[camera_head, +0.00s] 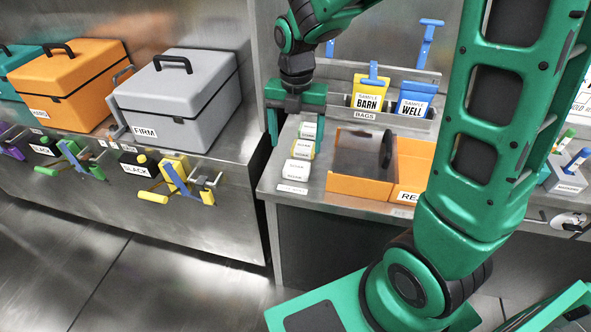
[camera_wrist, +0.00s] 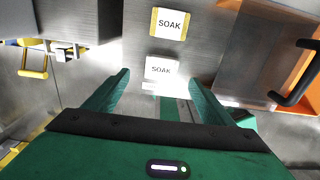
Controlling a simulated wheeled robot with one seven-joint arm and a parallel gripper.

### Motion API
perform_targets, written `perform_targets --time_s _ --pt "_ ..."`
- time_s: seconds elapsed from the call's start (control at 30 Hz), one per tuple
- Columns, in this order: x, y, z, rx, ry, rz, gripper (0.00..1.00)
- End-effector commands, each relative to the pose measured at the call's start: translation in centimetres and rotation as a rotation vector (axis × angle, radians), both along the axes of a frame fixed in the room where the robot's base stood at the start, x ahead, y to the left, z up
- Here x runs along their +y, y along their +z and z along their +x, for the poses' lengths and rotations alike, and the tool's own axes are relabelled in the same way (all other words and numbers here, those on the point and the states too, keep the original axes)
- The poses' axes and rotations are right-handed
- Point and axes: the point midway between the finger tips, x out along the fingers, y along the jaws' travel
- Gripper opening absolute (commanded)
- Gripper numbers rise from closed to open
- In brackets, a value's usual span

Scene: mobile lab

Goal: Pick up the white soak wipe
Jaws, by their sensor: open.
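The white soak wipe (camera_head: 297,168) is a small white packet, the front one in a short row on the steel counter. In the wrist view the white SOAK packet (camera_wrist: 162,69) shows just ahead of the gap between my fingers. My gripper (camera_head: 297,125) is open and empty, pointing down over the row; its fingers also show in the wrist view (camera_wrist: 158,77). A yellow-edged SOAK packet (camera_wrist: 169,24) lies beyond the white one; in the head view it is the middle packet (camera_head: 302,149). A packet with a greenish edge (camera_head: 308,130) is at the back, between the fingers in the picture.
An orange-walled bin (camera_head: 359,188) with a dark see-through lid stands close right of the packets. Yellow BARN (camera_head: 370,92) and blue WELL (camera_head: 415,98) bags stand behind. A grey FIRM box (camera_head: 180,95) is left. A small label (camera_head: 292,187) lies at the counter's front edge.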

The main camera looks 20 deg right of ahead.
Motion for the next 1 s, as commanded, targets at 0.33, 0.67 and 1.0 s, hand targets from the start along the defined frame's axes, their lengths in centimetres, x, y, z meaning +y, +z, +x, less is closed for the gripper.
perform_targets --time_s 0.33,0.67,1.0 --pt "-0.1 -3.4 -0.1 0.001 -0.003 -0.001 0.77" --pt "-0.3 -7.5 -0.3 0.003 -0.004 -0.001 0.77" --pt "-0.3 -8.4 -0.2 -0.001 -0.004 -0.001 0.77"
